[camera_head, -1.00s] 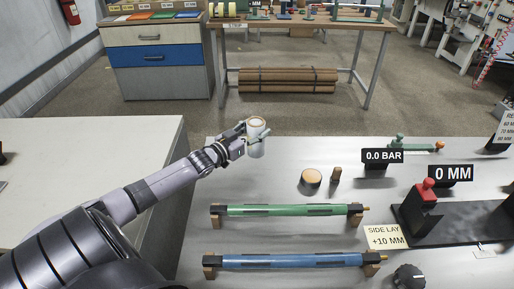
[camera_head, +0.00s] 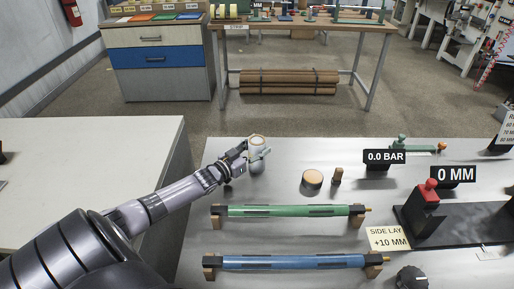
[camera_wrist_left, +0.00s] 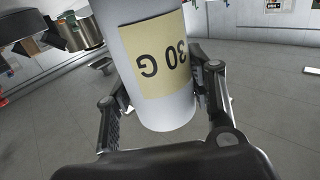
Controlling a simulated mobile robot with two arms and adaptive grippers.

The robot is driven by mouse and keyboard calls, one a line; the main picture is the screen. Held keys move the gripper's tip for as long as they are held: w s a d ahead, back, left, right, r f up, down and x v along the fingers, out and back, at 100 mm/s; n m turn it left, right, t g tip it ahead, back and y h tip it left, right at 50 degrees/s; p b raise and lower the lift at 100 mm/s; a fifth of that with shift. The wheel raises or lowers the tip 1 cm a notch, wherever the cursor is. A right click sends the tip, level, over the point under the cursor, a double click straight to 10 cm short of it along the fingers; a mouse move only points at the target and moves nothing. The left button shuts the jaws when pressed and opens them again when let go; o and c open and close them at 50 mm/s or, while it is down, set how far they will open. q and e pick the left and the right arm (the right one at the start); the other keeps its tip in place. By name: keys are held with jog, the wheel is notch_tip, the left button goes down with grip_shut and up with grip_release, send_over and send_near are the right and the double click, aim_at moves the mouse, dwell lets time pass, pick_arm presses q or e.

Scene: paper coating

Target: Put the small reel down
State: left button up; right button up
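The small reel (camera_head: 257,166) is a white upright cylinder with a tan rim at its top. In the left wrist view the reel (camera_wrist_left: 147,22) carries a cream label reading "30 G", seen upside down. My left gripper (camera_head: 253,155) has its fingers on both sides of the reel, closed around it. The left wrist view shows the fingers (camera_wrist_left: 158,95) flanking it. The reel is at the far left part of the grey metal bench (camera_head: 300,160), low over or on its surface; I cannot tell whether its base touches. My right gripper is not in view.
A round tan-topped piece (camera_head: 312,179) and a small brown peg (camera_head: 337,176) stand to the right of the reel. A green roller (camera_head: 290,211) and a blue roller (camera_head: 290,261) lie in front. A white table (camera_head: 80,170) is at left, across a gap.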

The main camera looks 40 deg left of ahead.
pick_arm(q)
jog(key=o, duration=0.4)
jog(key=shift+r, duration=0.15)
jog(key=shift+s+p, duration=0.3)
jog(key=shift+p, duration=0.25)
jog(key=s+p, duration=0.1)
jog(key=s, duration=0.1)
jog(key=s+p, duration=0.1)
jog(key=s, duration=0.1)
jog(key=s+p, duration=0.2)
jog(key=shift+s+a, duration=0.1)
jog(key=shift+a, duration=0.2)
jog(key=shift+s, duration=0.35)
